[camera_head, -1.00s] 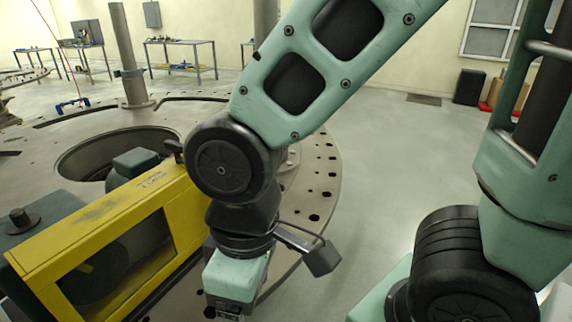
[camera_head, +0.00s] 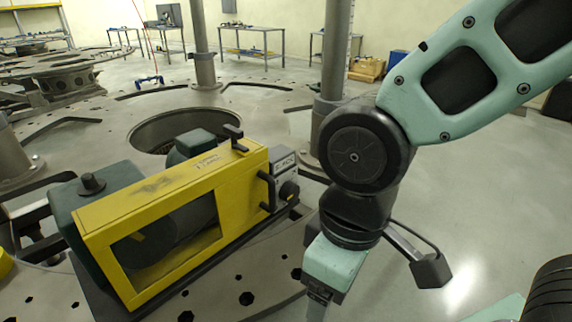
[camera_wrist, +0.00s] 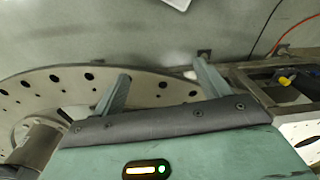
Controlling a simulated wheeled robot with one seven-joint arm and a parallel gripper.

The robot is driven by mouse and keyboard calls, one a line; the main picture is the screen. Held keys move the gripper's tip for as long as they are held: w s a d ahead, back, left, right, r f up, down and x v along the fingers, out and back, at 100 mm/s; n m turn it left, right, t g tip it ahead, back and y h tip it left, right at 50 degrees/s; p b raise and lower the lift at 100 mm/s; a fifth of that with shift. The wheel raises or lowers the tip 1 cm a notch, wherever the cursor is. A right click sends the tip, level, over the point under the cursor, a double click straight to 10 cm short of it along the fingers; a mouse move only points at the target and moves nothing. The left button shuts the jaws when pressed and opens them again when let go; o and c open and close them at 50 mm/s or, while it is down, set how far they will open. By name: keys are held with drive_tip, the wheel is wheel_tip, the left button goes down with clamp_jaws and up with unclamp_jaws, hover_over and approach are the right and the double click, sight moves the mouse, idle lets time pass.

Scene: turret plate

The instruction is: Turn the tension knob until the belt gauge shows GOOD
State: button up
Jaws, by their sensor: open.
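The belt machine has a yellow guard (camera_head: 165,185) with a window. At its right end is a grey gauge box (camera_head: 284,160); its small label seems to read SLACK, though it is hard to read. A round black knob (camera_head: 289,190) sits on the box's face below the label. My gripper (camera_head: 318,305) hangs in front and to the right of the knob, lower in the picture and apart from it. Its fingertips are near or past the bottom edge. In the wrist view my gripper (camera_wrist: 160,80) shows two spread fingers with nothing between them.
A black handle (camera_head: 233,132) stands on top of the guard. A green housing (camera_head: 95,205) is at its left. A metal post (camera_head: 336,50) rises behind my arm. The perforated turret plate (camera_head: 245,285) lies below. Open floor (camera_head: 480,190) is on the right.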

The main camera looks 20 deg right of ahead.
idle(0.5)
drive_tip(key=t+y+p, duration=0.6)
drive_tip(key=t+p, duration=0.4)
drive_tip(key=t, duration=0.2)
approach(294, 193)
drive_tip(key=p+x, duration=0.5)
drive_tip(key=x, duration=0.4)
drive_tip(key=shift+p, duration=0.4)
drive_tip(key=c, duration=1)
